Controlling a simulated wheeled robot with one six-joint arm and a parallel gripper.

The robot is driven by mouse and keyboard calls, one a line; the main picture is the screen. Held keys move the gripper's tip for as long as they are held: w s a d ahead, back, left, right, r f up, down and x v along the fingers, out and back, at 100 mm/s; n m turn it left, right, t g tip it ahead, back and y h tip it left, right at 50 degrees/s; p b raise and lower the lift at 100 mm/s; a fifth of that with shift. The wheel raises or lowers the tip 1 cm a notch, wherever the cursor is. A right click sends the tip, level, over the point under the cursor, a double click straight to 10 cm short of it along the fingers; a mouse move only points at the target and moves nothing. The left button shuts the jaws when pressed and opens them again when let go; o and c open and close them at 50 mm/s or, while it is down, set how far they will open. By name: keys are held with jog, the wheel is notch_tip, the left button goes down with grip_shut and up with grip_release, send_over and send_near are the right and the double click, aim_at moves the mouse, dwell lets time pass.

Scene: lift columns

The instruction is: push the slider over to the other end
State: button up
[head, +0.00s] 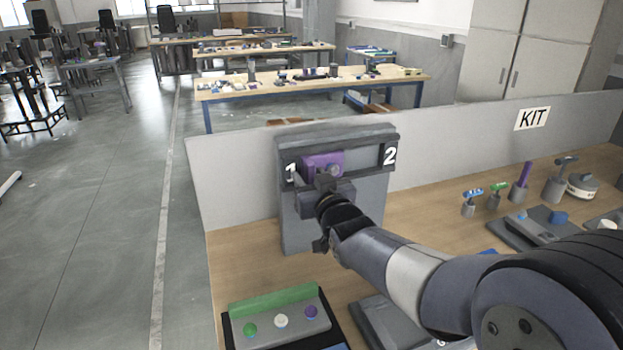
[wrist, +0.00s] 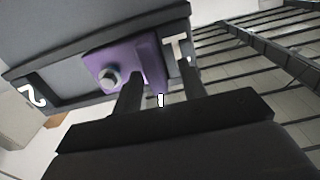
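The purple slider (head: 310,164) sits in a dark horizontal track on an upright grey panel (head: 370,205), near the end marked 1. The end marked 2 is at the right in the head view. A round grey knob (head: 333,170) sticks out of the slider. In the wrist view the slider (wrist: 150,55) and knob (wrist: 108,77) appear with 2 on the left. My gripper (head: 322,181) is in front of the slider, on the 1 side of the knob. Its fingers (wrist: 158,75) are apart, with the knob outside them. Whether they touch the slider is unclear.
A button box (head: 282,322) is at the front left of the wooden bench (head: 240,260). Several pegs and tools stand at the right. The track toward 2 looks clear.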

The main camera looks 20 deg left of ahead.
jog(key=b+v, duration=0.2)
jog(key=v, duration=0.8)
jog(key=shift+s+d, duration=0.25)
jog(key=shift+s, duration=0.05)
dwell(0.4)
jog(key=p+x, duration=0.2)
jog(key=x, duration=0.9)
jog(key=shift+d, duration=0.1)
jog(key=shift+w+d+p, duration=0.1)
jog(key=shift+p, duration=0.2)
jog(key=shift+w+d, duration=0.15)
jog(key=shift+d, duration=0.1)
jog(key=shift+d, duration=0.1)
